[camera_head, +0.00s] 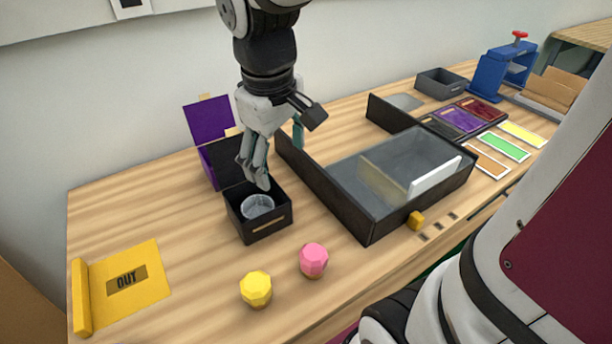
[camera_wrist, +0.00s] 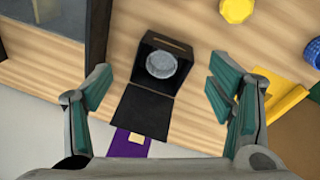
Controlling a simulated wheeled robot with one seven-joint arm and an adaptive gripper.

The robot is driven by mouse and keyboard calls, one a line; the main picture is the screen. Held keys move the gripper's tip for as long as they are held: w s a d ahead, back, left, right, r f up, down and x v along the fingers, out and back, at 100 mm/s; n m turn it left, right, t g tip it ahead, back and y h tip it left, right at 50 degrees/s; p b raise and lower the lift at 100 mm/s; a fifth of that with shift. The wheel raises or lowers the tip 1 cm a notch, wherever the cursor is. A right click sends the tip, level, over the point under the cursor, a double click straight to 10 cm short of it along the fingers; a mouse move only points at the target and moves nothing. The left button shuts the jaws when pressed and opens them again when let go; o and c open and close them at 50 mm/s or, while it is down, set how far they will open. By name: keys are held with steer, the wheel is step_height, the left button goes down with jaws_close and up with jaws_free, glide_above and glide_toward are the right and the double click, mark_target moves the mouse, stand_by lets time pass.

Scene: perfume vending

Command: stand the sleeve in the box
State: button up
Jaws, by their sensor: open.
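The small black box (camera_head: 268,229) stands open on the table, its black flap (camera_wrist: 141,110) folded back. The sleeve, a pale grey, round, ring-like piece (camera_head: 257,206), is inside the box and looks upright; it also shows in the wrist view (camera_wrist: 161,65). Its lower part is hidden by the box walls. My gripper (camera_head: 278,157) is above and behind the box with its fingers spread. In the wrist view my gripper (camera_wrist: 160,100) is open and empty, with the fingers to either side of the box and apart from it.
A purple panel (camera_head: 207,119) stands behind the box. A large dark tray (camera_head: 345,204) with a divider is close on the right. A yellow cap (camera_head: 256,289) and pink cap (camera_head: 313,260) lie in front. A yellow OUT pad (camera_head: 150,262) is at left, with bare table between.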

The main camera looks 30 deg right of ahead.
steer(key=s+r+m+t+y, duration=0.1)
steer(key=s+r+m, duration=0.2)
steer(key=s, duration=1.1)
steer(key=shift+s+a+m+t, duration=0.35)
steer(key=shift+m+t, duration=0.05)
step_height(320, 180, up, 4)
steer(key=p, duration=0.2)
steer(key=shift+f+t+p, duration=0.2)
steer(key=shift+t+p, duration=0.1)
steer(key=shift+t, duration=0.1)
